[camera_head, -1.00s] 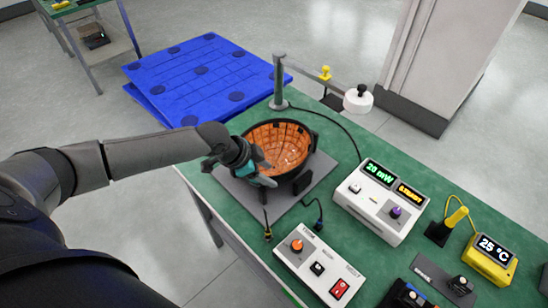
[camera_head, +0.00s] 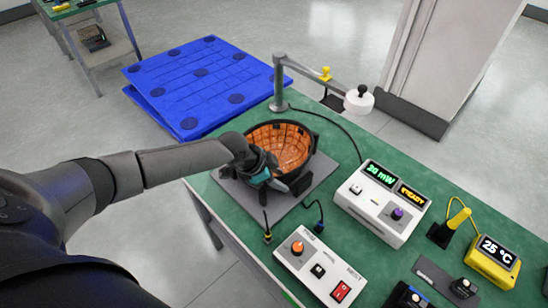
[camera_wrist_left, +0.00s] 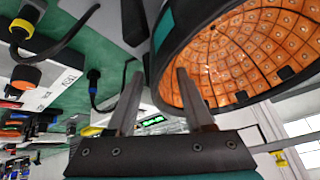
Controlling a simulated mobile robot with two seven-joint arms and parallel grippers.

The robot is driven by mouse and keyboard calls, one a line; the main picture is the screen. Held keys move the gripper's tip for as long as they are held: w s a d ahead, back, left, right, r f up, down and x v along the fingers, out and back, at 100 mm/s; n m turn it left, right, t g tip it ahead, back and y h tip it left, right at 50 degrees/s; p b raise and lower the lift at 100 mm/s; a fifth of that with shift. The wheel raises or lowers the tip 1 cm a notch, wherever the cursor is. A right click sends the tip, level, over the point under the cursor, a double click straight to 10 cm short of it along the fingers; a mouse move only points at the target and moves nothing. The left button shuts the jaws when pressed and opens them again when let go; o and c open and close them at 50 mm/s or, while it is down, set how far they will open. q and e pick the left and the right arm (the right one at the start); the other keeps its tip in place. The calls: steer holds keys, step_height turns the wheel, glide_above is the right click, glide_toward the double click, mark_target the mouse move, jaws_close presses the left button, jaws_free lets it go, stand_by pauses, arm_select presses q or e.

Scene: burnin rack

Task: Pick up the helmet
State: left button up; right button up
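The helmet (camera_head: 290,143) is a bowl-shaped thing with an orange gridded inside and a black rim, open side up on a grey mat on the green bench. My left gripper (camera_head: 284,186) is at its near side, over the front rim, and hides part of it. In the left wrist view the helmet (camera_wrist_left: 245,50) fills the upper right, with its dark rim close to the right finger. The two fingers of my left gripper (camera_wrist_left: 157,95) stand apart with a gap between them. I cannot tell whether they touch the rim. My right gripper is not in view.
A grey post with a swing arm (camera_head: 280,80) stands behind the helmet. A white meter box (camera_head: 382,205) and a white switch box (camera_head: 318,270) stand to the right and in front. Cables (camera_head: 340,130) run nearby. A blue pallet (camera_head: 205,85) lies on the floor behind.

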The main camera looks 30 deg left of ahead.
arm_select(q)
steer(key=c, duration=0.7)
jaws_close()
steer(key=shift+s, duration=0.15)
stand_by(0.3)
